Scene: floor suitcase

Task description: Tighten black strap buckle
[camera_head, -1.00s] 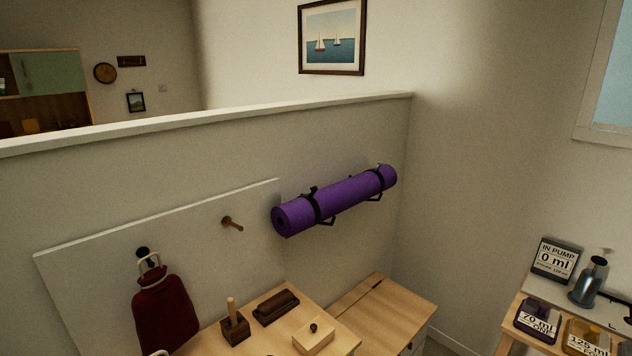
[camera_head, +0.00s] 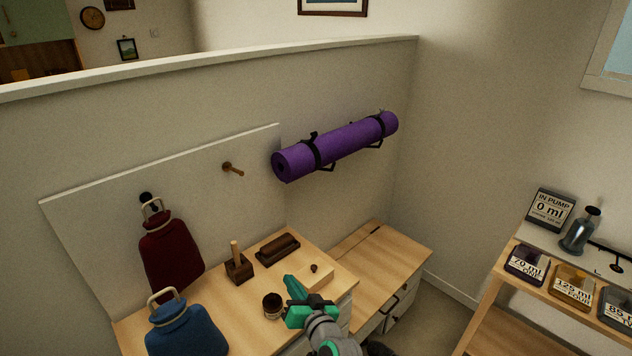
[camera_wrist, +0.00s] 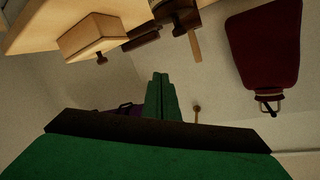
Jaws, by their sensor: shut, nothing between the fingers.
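My gripper (camera_head: 294,287) has green fingers and is shut and empty in the head view, in front of the wooden desk top. In the wrist view its fingers (camera_wrist: 160,98) are pressed together. No suitcase shows. The only black straps that I can make out hold a purple rolled mat (camera_head: 335,145) on the wall; a near strap (camera_head: 318,152) and a far strap (camera_head: 380,124) go around it. My gripper is well below and apart from the mat. Only a small dark purple part of the mat (camera_wrist: 122,111) shows in the wrist view, mostly hidden behind my fingers.
A red bag (camera_head: 170,255) hangs on a pale wall board beside a wooden peg (camera_head: 232,168). A blue bag (camera_head: 186,332) stands at the front left. The desk (camera_head: 215,302) holds small wooden items. A shelf (camera_head: 520,285) with labelled containers stands at right.

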